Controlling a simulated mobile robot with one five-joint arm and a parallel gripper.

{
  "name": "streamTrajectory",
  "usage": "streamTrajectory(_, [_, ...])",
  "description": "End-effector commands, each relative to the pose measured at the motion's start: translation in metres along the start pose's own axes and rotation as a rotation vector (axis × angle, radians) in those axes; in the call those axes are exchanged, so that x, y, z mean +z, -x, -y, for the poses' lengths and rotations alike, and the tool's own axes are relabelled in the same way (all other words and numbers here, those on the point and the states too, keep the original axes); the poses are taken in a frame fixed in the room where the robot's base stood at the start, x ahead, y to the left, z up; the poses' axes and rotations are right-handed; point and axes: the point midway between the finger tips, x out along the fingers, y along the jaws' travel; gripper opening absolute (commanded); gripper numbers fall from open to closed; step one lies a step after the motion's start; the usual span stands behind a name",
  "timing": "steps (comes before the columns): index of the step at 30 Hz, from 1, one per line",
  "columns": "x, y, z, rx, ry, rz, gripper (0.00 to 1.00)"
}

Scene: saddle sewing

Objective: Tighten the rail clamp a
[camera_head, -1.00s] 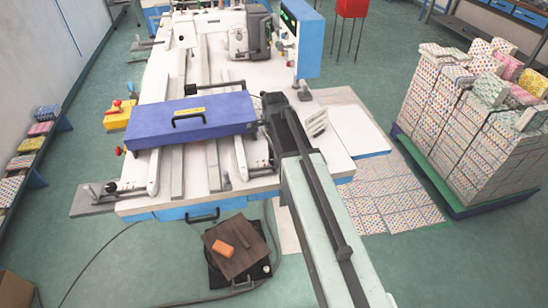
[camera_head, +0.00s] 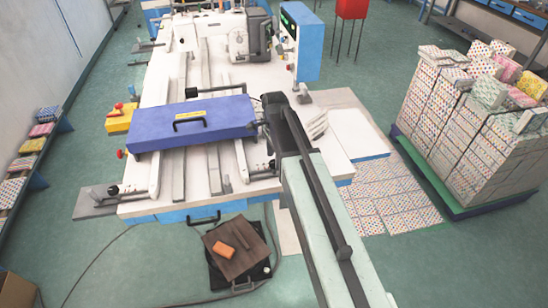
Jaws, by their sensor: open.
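The white sewing table (camera_head: 215,60) carries long rails and a blue-purple box (camera_head: 190,121) with a black handle. Small dark-knobbed fittings that look like rail clamps sit at the table's near end. One is at the left (camera_head: 113,190) and one at the right (camera_head: 270,164); I cannot tell which is clamp a. My pale arm reaches up from the lower right. My gripper (camera_head: 266,122) is at its dark far end, by the box's right end and above the table, beyond the right clamp. It is open; its fingers are mostly hidden, and I see nothing held.
A loaded pallet of patterned packs (camera_head: 450,125) stands at the right. A brown board with an orange block (camera_head: 224,248) lies on a black case at the table's near side, with cables around it. A low shelf (camera_head: 40,150) runs along the left wall. Green floor at the left is open.

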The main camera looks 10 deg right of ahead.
Motion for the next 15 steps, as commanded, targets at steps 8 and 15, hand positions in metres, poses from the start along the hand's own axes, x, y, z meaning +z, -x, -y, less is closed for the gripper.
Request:
streamTrajectory(8, [0.0, 0.057, 0.0, 0.0, 0.0, 0.0, 0.6])
streamTrajectory(15, [0.0, 0.058, 0.0, 0.0, 0.0, 0.0, 0.6])
